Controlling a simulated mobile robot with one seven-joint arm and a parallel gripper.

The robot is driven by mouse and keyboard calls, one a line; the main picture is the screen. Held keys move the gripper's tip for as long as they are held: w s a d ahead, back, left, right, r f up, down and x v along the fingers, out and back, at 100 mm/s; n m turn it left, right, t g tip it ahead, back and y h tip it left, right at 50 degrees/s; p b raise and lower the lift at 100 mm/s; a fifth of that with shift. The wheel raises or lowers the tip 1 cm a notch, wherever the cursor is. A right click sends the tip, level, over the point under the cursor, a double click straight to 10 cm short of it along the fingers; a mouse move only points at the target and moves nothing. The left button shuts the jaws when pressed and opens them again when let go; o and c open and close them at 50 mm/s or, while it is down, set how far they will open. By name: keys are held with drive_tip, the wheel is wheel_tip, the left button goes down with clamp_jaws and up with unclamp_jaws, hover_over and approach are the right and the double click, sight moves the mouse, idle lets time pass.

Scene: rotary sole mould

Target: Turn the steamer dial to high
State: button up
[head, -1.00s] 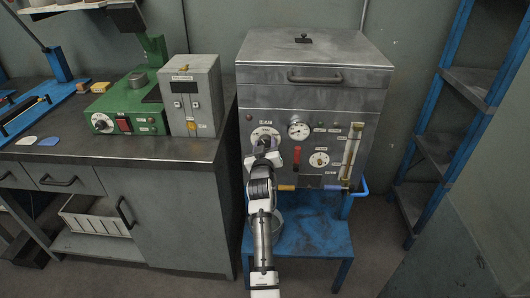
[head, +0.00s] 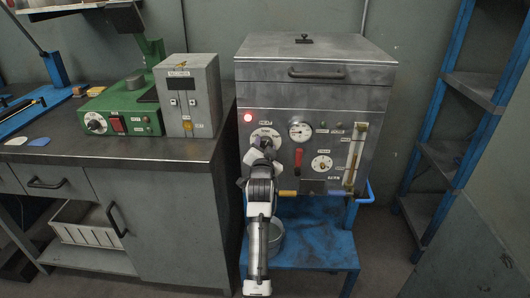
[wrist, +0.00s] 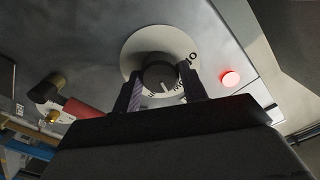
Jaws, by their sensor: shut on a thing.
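The steamer (head: 330,100) is a grey metal box with a lidded top and a front control panel. Its dial is a black knob (wrist: 160,75) on a round white plate, with dark lettering only partly readable in the wrist view. The plate (head: 264,133) shows in the head view at the panel's left, its lower part hidden by my arm. My gripper (wrist: 163,87) is shut on the knob, one finger on each side. I cannot tell which mark the knob points to. A red lamp (head: 248,117) glows beside the dial; it also shows in the wrist view (wrist: 230,78).
A pressure gauge (head: 300,131), a red lever (head: 298,158) and a smaller dial (head: 321,163) are right of my gripper. The steamer stands on a blue stand (head: 315,240). A grey bench (head: 130,150) is at left, blue shelving (head: 440,130) at right.

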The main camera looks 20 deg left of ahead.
drive_tip(key=m+b, duration=0.1)
drive_tip(key=m, duration=0.2)
drive_tip(key=shift+f+m, duration=0.1)
drive_tip(key=shift+m, duration=0.2)
drive_tip(key=shift+m+b, duration=0.85)
drive_tip(key=shift+m, duration=1.05)
drive_tip(key=o, duration=1)
drive_tip(key=shift+c, duration=0.2)
drive_tip(key=shift+s, duration=0.1)
drive_tip(key=v, duration=1.3)
drive_tip(key=shift+s, duration=0.3)
